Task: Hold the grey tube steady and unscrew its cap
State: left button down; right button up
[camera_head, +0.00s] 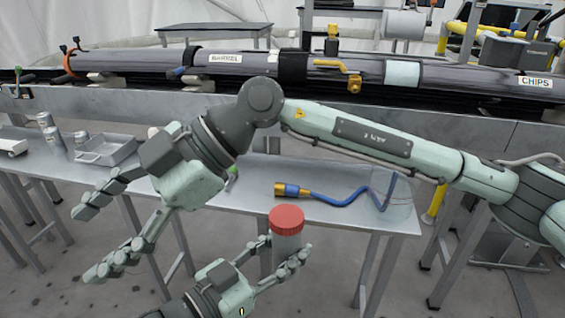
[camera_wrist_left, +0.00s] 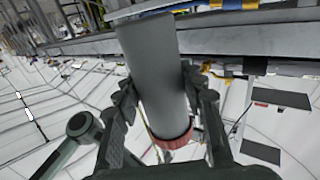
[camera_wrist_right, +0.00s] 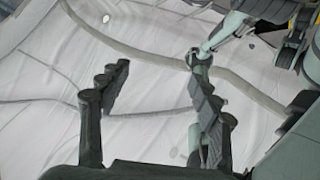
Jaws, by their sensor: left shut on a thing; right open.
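The grey tube (camera_head: 287,248) stands roughly upright in the head view, with its red ribbed cap (camera_head: 286,219) on top. My left gripper (camera_head: 279,250) is shut around the tube's body below the cap and holds it in front of the table's near edge. In the left wrist view the tube (camera_wrist_left: 152,70) lies between the two fingers, with part of the red cap (camera_wrist_left: 178,139) at its lower end. My right gripper (camera_head: 88,243) is open and empty, well to the left of the tube. Its spread fingers (camera_wrist_right: 158,66) show nothing between them in the right wrist view.
The metal table (camera_head: 335,222) behind the tube bears a blue hose (camera_head: 335,198) with a brass fitting. A shallow metal tray (camera_head: 103,151) and several cans stand at the left. A long dark pipe (camera_head: 150,62) labelled BARREL runs across the back. Air around my right gripper is clear.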

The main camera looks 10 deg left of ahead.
jog(key=w+d+f+m+t+h, duration=0.2)
jog(key=w+d+f+h, duration=0.15)
jog(key=w+d, duration=0.2)
notch_tip(320, 180, up, 5)
jog(key=m+t+h, duration=0.4)
jog(key=h, duration=0.3)
send_over(283, 214)
jog(key=shift+s+a+y, duration=0.1)
jog(key=shift+a+y, duration=0.15)
jog(key=shift+d+m, duration=0.2)
jog(key=shift+m, duration=0.1)
notch_tip(283, 214, down, 8)
jog(key=shift+r, duration=0.1)
